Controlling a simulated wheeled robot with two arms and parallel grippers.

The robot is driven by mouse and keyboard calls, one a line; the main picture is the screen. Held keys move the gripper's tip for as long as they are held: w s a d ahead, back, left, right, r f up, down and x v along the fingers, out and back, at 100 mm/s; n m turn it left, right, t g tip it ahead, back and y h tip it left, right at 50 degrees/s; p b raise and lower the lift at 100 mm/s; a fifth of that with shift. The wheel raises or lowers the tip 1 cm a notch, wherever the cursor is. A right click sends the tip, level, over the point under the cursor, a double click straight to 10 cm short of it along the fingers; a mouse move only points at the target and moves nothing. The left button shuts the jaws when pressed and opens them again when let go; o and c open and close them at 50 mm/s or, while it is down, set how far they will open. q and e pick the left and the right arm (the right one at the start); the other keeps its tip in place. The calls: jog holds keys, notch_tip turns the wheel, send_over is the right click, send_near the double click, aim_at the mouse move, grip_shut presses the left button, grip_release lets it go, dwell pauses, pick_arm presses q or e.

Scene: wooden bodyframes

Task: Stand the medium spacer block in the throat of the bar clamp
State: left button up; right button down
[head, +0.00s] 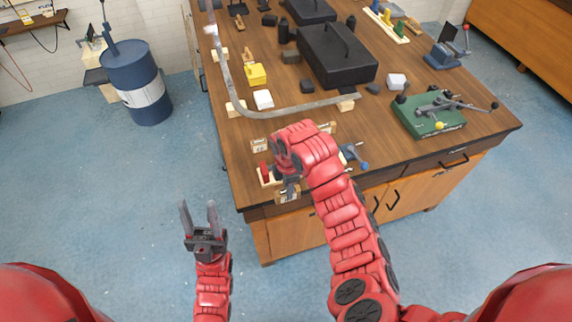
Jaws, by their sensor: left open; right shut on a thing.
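My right gripper (290,186) is at the front left edge of the workbench, pointing down and shut on a small light wooden block (288,197) with dark marking. The block is mostly hidden by the fingers, and its size label cannot be read. Two similar marked wooden blocks lie nearby, one to the left (258,146) and one behind my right wrist (327,128). A blue and dark metal tool (355,157), perhaps the bar clamp, lies right of my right arm, partly hidden; its throat cannot be made out. My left gripper (199,216) is open and empty, left of the bench above the floor.
A pale wooden piece with a red part (266,174) stands at the bench's front left corner. A bent grey metal strip (290,110) curves behind. A black toolbox (338,60) and a green base with a lever (430,115) stand farther back.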

jog(key=w+b, duration=0.4)
jog(key=w+f+b, duration=0.1)
jog(key=w+b, duration=0.7)
jog(key=b, duration=0.1)
jog(key=shift+w+a+f, duration=0.3)
jog(key=shift+a+f, duration=0.05)
jog(key=shift+f, duration=0.05)
jog(key=shift+w, duration=0.1)
jog(key=shift+r+b, duration=0.1)
jog(key=shift+b, duration=0.4)
jog(key=shift+w+d+b, duration=0.1)
jog(key=shift+d+b, duration=0.05)
jog(key=shift+b, duration=0.5)
jog(key=shift+p, duration=1)
notch_tip(320, 180, down, 2)
jog(key=shift+f, duration=0.1)
jog(key=shift+f+b, duration=0.35)
jog(key=shift+f, duration=0.1)
